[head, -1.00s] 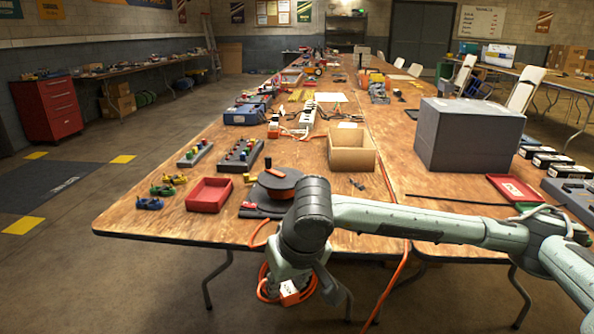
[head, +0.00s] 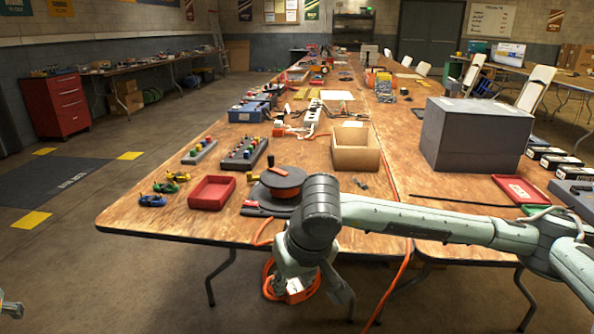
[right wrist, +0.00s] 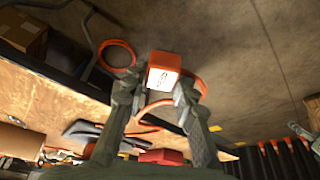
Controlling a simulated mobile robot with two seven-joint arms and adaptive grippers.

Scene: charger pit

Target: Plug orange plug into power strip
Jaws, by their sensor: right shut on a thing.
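The orange plug (right wrist: 163,70) with a pale labelled face is between the fingertips of my right gripper (right wrist: 160,92) in the right wrist view. My right gripper (head: 306,289) is shut on it. In the head view, the plug (head: 297,286) is partly hidden and hangs below table height, in front of the near edge. Its orange cable loops around the gripper. The white power strip (head: 312,116) lies far back on the table, well beyond the gripper. A small part of my left arm's end (head: 10,306) shows at the bottom left corner; its fingers are not clear.
The wooden table (head: 165,222) holds a cable reel (head: 282,180), a red tray (head: 211,193), an open cardboard box (head: 356,149) and a big grey box (head: 478,135). An orange cable runs down over the table's near edge. Floor to the left is free.

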